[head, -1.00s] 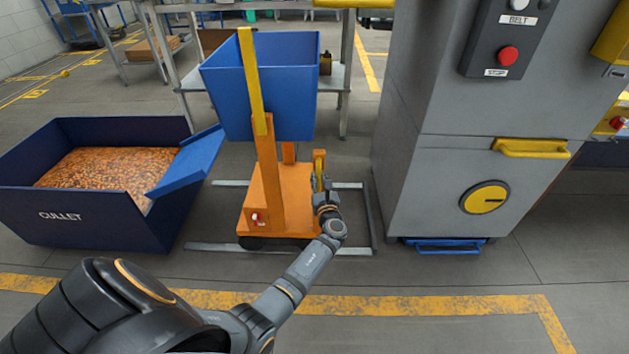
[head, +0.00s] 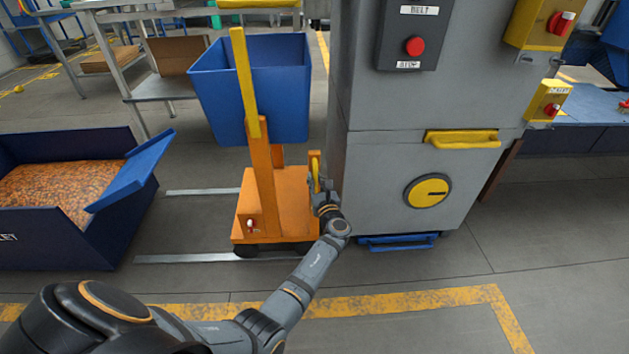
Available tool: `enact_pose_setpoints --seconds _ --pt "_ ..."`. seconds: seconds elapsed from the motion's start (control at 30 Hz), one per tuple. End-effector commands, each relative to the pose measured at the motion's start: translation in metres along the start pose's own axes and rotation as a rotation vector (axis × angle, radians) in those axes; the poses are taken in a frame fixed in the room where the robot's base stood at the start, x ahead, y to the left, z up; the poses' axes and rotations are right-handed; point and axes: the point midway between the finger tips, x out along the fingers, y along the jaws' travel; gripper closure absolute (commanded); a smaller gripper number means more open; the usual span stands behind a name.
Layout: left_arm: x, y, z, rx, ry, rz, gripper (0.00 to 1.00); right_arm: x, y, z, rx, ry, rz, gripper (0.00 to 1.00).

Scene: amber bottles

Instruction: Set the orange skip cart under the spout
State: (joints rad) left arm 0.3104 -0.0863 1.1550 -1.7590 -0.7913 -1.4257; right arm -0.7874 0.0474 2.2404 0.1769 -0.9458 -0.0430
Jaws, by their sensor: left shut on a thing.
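The orange skip cart (head: 287,204) stands on the floor mid-view, with a blue skip (head: 254,95) on its orange post and a yellow bar (head: 246,82) up the near side. A short orange post with a yellow grip (head: 315,172) rises at its right side. My left gripper (head: 321,190) is shut on this grip; the fingertips are partly hidden. I cannot pick out a spout for certain. A slanted blue plate (head: 133,170) juts from the cullet bin (head: 90,240) at left. My right gripper is not in view.
A grey machine (head: 388,170) with a belt stop button stands close to the cart's right. Metal floor rails (head: 185,257) run left of the cart. A steel table (head: 160,90) stands behind. Floor in front is clear up to the yellow line (head: 400,299).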

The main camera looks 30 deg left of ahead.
Motion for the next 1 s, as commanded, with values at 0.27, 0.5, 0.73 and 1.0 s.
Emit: enact_pose_setpoints --seconds 0.27,0.5,0.73,1.0 --pt "-0.002 -0.004 -0.002 -0.002 0.005 -0.007 1.00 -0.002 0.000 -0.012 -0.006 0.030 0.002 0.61" --pt "-0.002 -0.004 -0.001 -0.003 0.005 -0.009 0.69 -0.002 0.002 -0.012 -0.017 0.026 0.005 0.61" --pt "-0.001 -0.003 -0.001 -0.002 0.003 -0.006 0.61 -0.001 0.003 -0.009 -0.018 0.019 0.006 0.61" --pt "-0.001 -0.003 0.019 -0.007 0.001 -0.005 0.61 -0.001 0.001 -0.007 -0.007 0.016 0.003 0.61"
